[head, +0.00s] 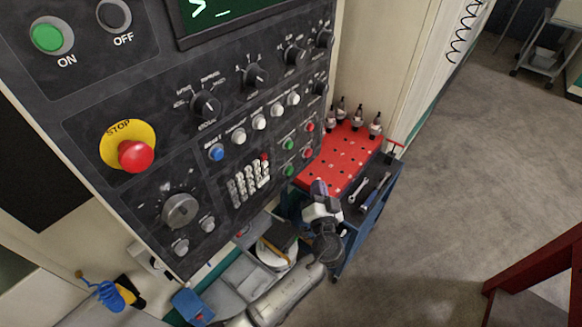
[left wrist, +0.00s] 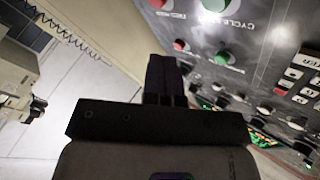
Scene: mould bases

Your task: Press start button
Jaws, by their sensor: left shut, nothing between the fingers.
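The control panel (head: 150,75) fills the left of the head view. Two small green buttons (head: 289,144) (head: 288,170) sit near its right edge, each beside a red button (head: 309,126) (head: 308,152). My left gripper (head: 319,187) is shut and empty, below and right of the lower green button and apart from it in the picture. In the left wrist view, the shut fingers (left wrist: 163,75) point toward the panel side. A green button (left wrist: 215,4) there is cut by the top edge, with a label starting "CYCLE"; the rest is unreadable. My right gripper is not in view.
A large green ON button (head: 47,36) and a red STOP button (head: 136,156) are at the panel's left. A blue cart with a red perforated top (head: 345,153) stands behind my left gripper, holding tool holders (head: 375,126) and wrenches. Open floor (head: 440,200) lies right.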

